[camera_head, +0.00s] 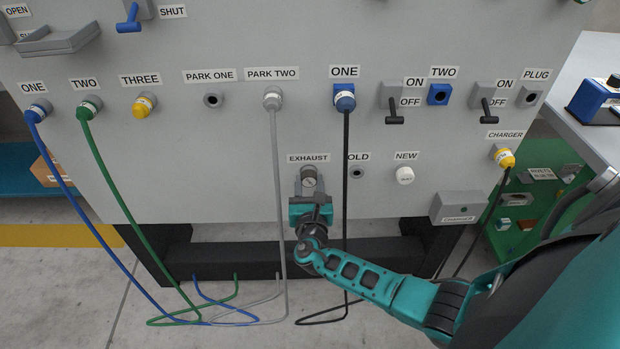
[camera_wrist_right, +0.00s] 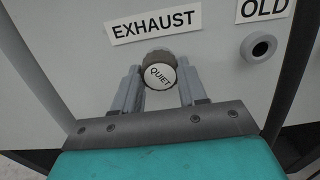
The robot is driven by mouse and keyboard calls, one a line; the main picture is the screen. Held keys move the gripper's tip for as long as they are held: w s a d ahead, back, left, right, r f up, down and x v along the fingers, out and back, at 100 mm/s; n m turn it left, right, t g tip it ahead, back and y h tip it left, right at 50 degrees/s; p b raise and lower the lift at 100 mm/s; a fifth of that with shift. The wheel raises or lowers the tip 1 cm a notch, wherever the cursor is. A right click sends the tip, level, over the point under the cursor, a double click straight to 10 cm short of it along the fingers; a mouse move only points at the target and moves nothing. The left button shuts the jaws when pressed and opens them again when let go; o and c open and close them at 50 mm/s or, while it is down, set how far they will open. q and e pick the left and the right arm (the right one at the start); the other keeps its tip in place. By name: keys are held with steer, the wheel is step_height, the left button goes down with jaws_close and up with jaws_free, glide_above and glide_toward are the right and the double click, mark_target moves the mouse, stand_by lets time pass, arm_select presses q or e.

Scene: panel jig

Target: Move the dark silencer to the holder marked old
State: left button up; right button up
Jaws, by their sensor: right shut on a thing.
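The dark silencer (camera_wrist_right: 147,60) has a dark ribbed rim and a white face reading QUIET. It sits at the panel under the EXHAUST label, and it also shows in the head view (camera_head: 309,176). My right gripper (camera_head: 310,186) is shut on it, with one finger on each side in the right wrist view (camera_wrist_right: 160,82). Whether it is still seated in the exhaust port cannot be told. My left gripper is out of view.
A white silencer (camera_head: 404,175) sits under the NEW label. A black cable (camera_head: 346,145) hangs from socket ONE, close by the OLD holder. A grey cable (camera_head: 275,150) hangs from PARK TWO, left of the exhaust. A grey box (camera_head: 459,207) projects at the panel's lower right.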

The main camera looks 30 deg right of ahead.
mark_target(309, 182)
steer(key=shift+r+n+p, duration=0.1)
steer(key=shift+n+p, duration=1.2)
steer(key=shift+n, duration=1.6)
steer(key=shift+n+p, duration=0.85)
steer(key=shift+n, duration=0.75)
steer(key=shift+n+p, duration=0.45)
steer(key=shift+n, duration=1.05)
steer(key=shift+s+a+p, duration=0.35)
steer(key=shift+s+a, duration=0.05)
steer(key=shift+s, duration=0.2)
steer(key=shift+p+v, duration=0.4)
steer(key=shift+v, duration=0.55)
